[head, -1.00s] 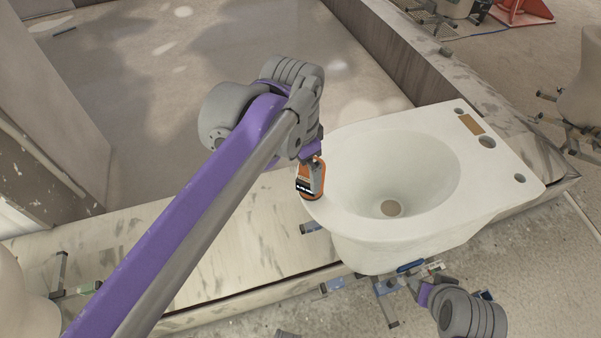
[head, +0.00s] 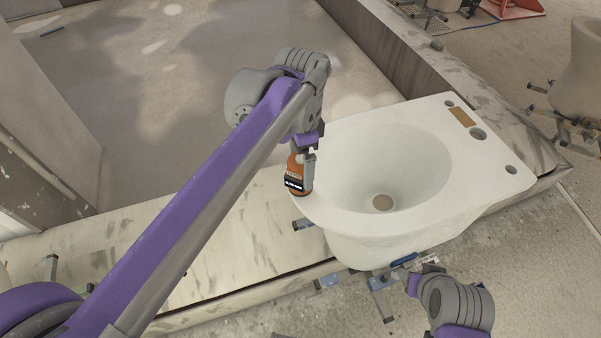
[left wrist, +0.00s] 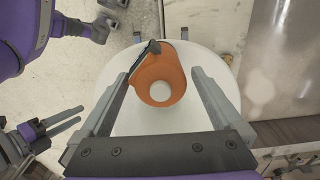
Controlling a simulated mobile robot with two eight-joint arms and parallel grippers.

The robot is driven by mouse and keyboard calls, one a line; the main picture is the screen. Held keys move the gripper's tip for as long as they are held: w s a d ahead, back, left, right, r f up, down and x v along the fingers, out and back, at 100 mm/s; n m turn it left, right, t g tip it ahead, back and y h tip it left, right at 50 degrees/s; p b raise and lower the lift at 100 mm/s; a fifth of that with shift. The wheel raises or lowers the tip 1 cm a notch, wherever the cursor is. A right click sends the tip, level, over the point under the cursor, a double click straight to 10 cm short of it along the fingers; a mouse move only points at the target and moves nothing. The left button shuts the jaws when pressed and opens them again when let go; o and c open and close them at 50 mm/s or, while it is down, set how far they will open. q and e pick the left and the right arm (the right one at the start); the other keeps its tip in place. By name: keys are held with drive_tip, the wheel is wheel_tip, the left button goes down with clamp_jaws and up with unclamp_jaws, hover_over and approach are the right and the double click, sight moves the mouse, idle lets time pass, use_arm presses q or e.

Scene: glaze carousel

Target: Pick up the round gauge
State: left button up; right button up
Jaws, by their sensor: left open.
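The round gauge (head: 295,178) is orange with a black label on its side. It is at the near-left rim of the white ceramic bowl (head: 330,225). My left gripper (head: 305,160) is at the gauge and partly covers it in the head view. In the left wrist view the gauge (left wrist: 155,75) lies between the two open fingers of my left gripper (left wrist: 175,62), nearer the left finger. A gap shows on the right; contact on the left is unclear. My right gripper (head: 405,266) is low beside the bowl's near side, its jaws too small to judge.
Open floor lies beyond the ledge.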

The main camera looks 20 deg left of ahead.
use_arm(q)
drive_tip(key=shift+f, duration=1.3)
drive_tip(key=c, duration=1.4)
drive_tip(key=shift+r, duration=0.15)
wheel_tip(320, 180, up, 9)
drive_tip(key=shift+r, duration=0.15)
drive_tip(key=shift+f, duration=0.65)
drive_tip(key=shift+f+b, duration=2)
drive_tip(key=shift+f, duration=1.55)
use_arm(e)
drive_tip(key=shift+s+f, duration=0.25)
drive_tip(key=shift+f, duration=0.6)
drive_tip(key=shift+s+f, duration=0.3)
drive_tip(key=shift+f, duration=0.55)
drive_tip(key=shift+s+f, duration=0.25)
drive_tip(key=shift+f, duration=0.6)
